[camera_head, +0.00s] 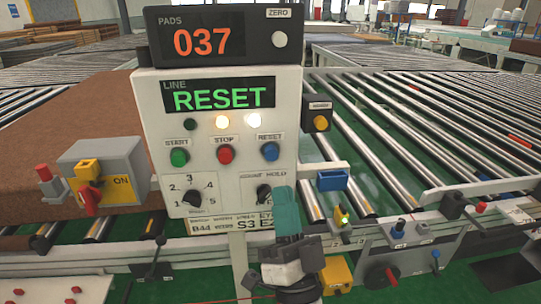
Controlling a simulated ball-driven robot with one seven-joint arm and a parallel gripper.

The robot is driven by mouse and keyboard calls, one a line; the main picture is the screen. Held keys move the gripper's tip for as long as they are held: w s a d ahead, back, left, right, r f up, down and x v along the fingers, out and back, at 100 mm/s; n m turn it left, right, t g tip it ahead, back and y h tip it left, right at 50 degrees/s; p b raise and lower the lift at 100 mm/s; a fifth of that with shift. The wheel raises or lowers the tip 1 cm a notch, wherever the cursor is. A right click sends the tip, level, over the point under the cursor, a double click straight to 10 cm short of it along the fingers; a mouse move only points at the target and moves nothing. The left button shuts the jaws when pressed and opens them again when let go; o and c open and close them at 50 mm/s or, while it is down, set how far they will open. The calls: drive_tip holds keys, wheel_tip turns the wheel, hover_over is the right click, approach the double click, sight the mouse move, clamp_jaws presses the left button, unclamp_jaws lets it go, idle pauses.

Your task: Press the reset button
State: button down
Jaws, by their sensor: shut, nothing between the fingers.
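The blue reset button (270,151) is at the right of the button row on the white control panel (220,120), under a RESET label. The green start button (179,157) and the red stop button (225,155) are to its left. The green line display (223,95) reads RESET. My gripper (284,200) is shut and empty, low in front of the panel's right side. It is below the reset button, apart from it in the picture, and close to the right-hand knob (264,192). It hides part of the panel's lower right corner.
A counter box (228,38) reading 037, with a ZERO button (279,39), sits atop the panel. A grey switch box (105,170) marked ON is at left, near a brown pad (60,125). Roller conveyors (400,110) extend behind.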

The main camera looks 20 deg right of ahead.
sight(272, 152)
drive_tip(key=w+d+b, duration=0.2)
drive_tip(key=w, duration=0.6)
drive_tip(key=shift+d, duration=0.35)
drive_tip(key=shift+w, duration=0.25)
idle(1.6)
drive_tip(key=shift+w+d, duration=0.15)
drive_tip(key=shift+w, duration=0.1)
drive_tip(key=shift+w+d+b, duration=0.25)
drive_tip(key=shift+w+b, duration=0.2)
drive_tip(key=shift+w, duration=0.35)
idle(1.1)
drive_tip(key=shift+s, duration=0.1)
drive_tip(key=shift+s+a+p, duration=0.2)
drive_tip(key=shift+s+p, duration=0.15)
drive_tip(key=shift+s, duration=0.25)
drive_tip(key=shift+s+a+p, duration=0.2)
drive_tip(key=shift+s+p, duration=0.1)
drive_tip(key=shift+s, duration=0.25)
drive_tip(key=shift+s+a+p, duration=0.25)
drive_tip(key=shift+s+p, duration=0.15)
drive_tip(key=shift+s, duration=0.4)
drive_tip(key=shift+s+a+p, duration=0.3)
drive_tip(key=shift+s+p, duration=0.05)
drive_tip(key=shift+s, duration=0.4)
drive_tip(key=shift+s+a+p, duration=0.25)
drive_tip(key=shift+s+p, duration=0.15)
drive_tip(key=shift+s, duration=0.4)
